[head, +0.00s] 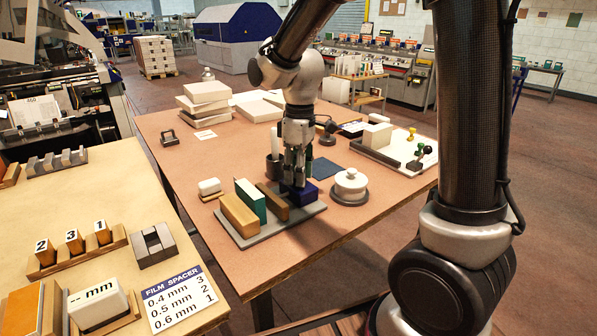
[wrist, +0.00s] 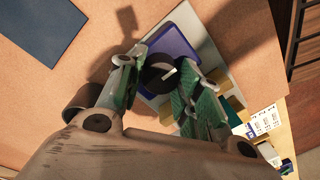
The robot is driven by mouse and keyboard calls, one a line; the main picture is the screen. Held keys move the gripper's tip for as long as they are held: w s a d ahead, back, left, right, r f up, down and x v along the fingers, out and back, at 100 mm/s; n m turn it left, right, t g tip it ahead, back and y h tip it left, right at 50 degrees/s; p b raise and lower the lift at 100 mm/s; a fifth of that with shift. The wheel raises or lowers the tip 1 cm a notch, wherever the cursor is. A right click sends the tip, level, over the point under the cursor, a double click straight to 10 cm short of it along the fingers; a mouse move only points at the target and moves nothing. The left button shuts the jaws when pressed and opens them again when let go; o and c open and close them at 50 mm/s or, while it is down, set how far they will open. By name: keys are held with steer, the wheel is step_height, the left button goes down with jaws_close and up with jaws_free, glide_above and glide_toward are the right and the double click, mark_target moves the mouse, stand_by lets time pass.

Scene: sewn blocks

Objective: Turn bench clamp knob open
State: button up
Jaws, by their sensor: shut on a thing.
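The bench clamp is a blue block (head: 306,192) at the right end of a grey base plate (head: 287,220). In the wrist view its blue top (wrist: 182,42) shows with a round black knob (wrist: 157,72) on it. A short white mark on the knob runs slantwise. My gripper (head: 295,182) points down over the clamp. In the wrist view my gripper (wrist: 162,77) has its green-padded fingers on either side of the knob, shut on it. The head view hides the knob behind my fingers.
On the plate, left of the clamp, stand tan and green blocks (head: 250,201). A white lidded pot (head: 350,186) stands close to the right. A dark cup (head: 273,167) is just behind my gripper. The table's front strip is clear.

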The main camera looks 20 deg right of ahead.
stand_by(0.3)
steer(key=o, duration=1.1)
steer(key=shift+c, duration=0.2)
step_height(320, 180, up, 12)
steer(key=shift+w+d, duration=0.2)
steer(key=shift+w, duration=0.05)
steer(key=s+d+m+t, duration=0.4)
steer(key=s+d+m, duration=0.6)
steer(key=s+d, duration=0.4)
steer(key=s, duration=0.5)
steer(key=shift+s+d+f+t, duration=0.2)
steer(key=shift+s+t, duration=0.05)
steer(key=shift+t, duration=0.15)
